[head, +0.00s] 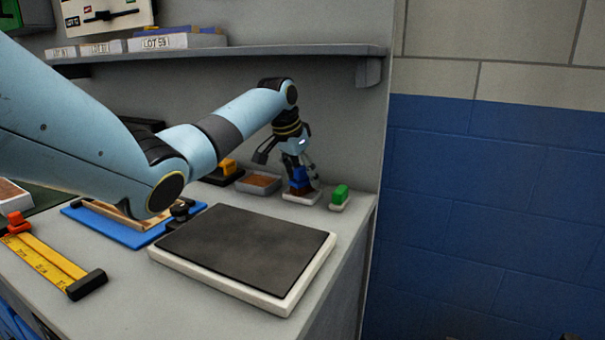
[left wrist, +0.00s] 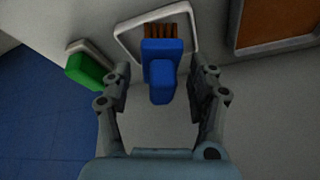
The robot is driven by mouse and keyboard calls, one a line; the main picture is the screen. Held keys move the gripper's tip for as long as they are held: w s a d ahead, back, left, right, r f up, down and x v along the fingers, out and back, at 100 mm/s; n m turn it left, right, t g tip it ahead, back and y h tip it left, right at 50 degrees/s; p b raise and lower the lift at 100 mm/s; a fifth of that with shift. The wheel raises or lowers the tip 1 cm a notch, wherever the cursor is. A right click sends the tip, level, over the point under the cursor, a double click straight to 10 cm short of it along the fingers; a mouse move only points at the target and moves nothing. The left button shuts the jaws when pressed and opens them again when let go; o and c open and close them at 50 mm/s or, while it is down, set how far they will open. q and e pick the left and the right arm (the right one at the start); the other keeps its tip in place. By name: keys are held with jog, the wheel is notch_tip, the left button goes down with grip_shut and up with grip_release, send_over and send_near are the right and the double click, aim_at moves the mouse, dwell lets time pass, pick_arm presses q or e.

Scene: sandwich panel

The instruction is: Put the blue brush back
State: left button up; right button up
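The blue brush (head: 299,179) is at the small white tray (head: 302,198) near the back right of the worktop. In the left wrist view the brush (left wrist: 162,84) has a blue handle and brown bristles, which lie over the white-rimmed tray (left wrist: 126,38). My left gripper (head: 288,166) is over it, pointing down. In the left wrist view the gripper (left wrist: 161,80) is open, with one finger on each side of the handle and a visible gap on both sides. Whether the brush rests in the tray or is just above it is hard to tell. My right gripper is not in view.
A dark-topped panel (head: 245,245) fills the front. A shelf (head: 270,55) hangs above.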

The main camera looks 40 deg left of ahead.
pick_arm(q)
jog(key=p+v, duration=0.1)
jog(key=v, duration=1.1)
dwell(0.5)
